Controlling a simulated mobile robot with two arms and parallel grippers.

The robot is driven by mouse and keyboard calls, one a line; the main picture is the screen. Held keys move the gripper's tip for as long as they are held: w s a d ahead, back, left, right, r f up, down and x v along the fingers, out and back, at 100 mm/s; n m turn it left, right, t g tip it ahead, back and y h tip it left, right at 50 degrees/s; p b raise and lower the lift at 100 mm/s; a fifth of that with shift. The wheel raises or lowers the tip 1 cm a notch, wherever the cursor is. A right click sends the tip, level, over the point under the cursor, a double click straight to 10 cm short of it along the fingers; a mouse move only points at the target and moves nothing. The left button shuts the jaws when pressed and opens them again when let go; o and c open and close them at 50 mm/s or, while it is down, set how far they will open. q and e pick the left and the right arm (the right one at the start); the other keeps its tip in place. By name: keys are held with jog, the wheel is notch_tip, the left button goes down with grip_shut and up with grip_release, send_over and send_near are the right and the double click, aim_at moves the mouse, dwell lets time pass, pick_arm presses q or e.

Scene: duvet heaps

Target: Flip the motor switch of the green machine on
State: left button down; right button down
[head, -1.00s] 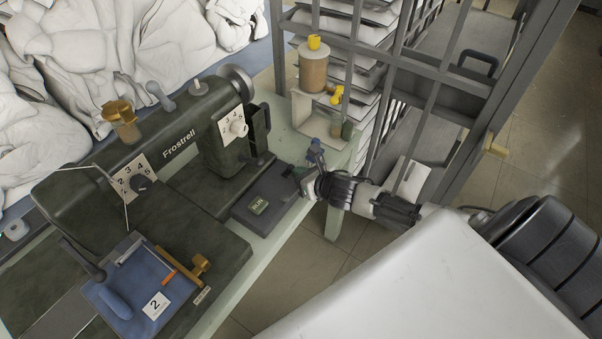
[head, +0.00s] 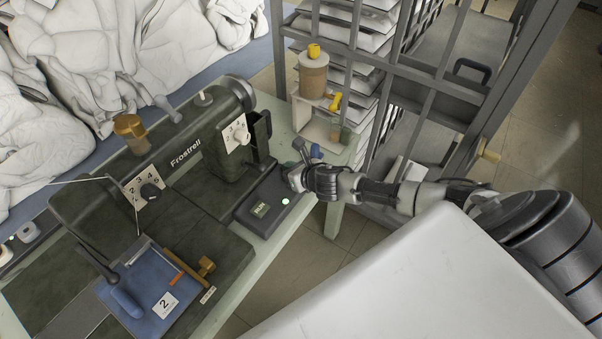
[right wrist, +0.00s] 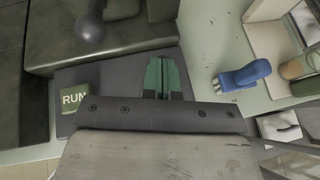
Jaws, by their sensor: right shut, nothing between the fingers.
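The dark green sewing machine (head: 185,160) marked Frostrell stands on a pale table in the head view. A dark switch box (head: 248,222) sits at its right end, with a green switch marked RUN (head: 261,209) on top. A small green light (head: 285,201) glows on the box. The RUN switch also shows at the left in the right wrist view (right wrist: 74,100). My right gripper (head: 294,174) is shut and empty over the box's far right end, to the right of the switch. Its green-padded fingers (right wrist: 163,76) touch each other. My left gripper is out of view.
A blue-handled tool (right wrist: 243,76) lies beside the box. A grey barred rack (head: 375,50) stands at the back right. White duvets (head: 70,60) are heaped at the back left.

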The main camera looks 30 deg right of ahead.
jog(key=shift+w+a+r+p, duration=0.1)
jog(key=shift+w+a+p, duration=0.15)
jog(key=shift+w, duration=0.3)
jog(key=shift+w+a+r+p, duration=0.1)
jog(key=shift+w+a+p, duration=0.1)
jog(key=shift+w, duration=0.35)
